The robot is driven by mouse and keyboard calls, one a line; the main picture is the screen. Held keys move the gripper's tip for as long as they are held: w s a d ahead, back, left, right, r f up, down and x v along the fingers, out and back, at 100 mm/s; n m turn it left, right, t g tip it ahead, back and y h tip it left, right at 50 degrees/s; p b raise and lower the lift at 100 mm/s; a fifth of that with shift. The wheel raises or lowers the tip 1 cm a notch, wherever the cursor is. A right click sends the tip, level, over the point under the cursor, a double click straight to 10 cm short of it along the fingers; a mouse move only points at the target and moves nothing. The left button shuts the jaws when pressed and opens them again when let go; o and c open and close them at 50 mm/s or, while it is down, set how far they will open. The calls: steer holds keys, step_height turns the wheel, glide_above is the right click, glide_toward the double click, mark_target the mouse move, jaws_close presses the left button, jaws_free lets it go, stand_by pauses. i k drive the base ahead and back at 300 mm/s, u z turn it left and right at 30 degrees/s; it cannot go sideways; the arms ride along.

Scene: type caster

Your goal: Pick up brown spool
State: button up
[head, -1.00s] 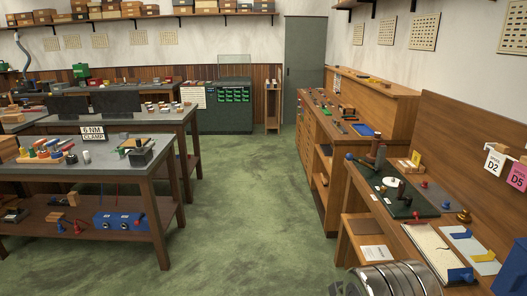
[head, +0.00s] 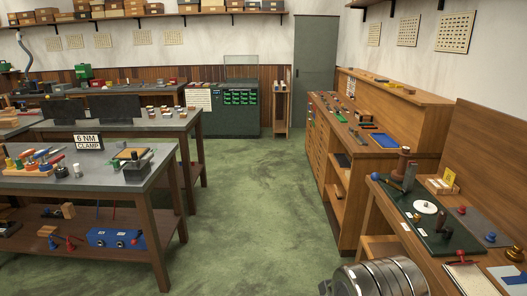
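A small brown, turned, spool-like piece (head: 515,254) stands on the right workbench near the right edge of the head view. My gripper's fingers do not show. Only a ribbed metal part of my own body is visible at the bottom, apart from both pieces.
The right workbench (head: 380,212) also holds a white disc (head: 425,207), a small wooden box (head: 441,186) and red and blue pieces. A grey-topped table (head: 60,184) with tools stands at the left. The green floor (head: 250,215) between them is clear.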

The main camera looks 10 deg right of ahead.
mark_target(397, 175)
steer(key=z, duration=0.15)
steer(key=i, duration=2.15)
steer(key=z, duration=0.65)
steer(key=i, duration=0.7)
steer(key=z, duration=0.5)
steer(key=i, duration=0.65)
steer(key=z, duration=0.3)
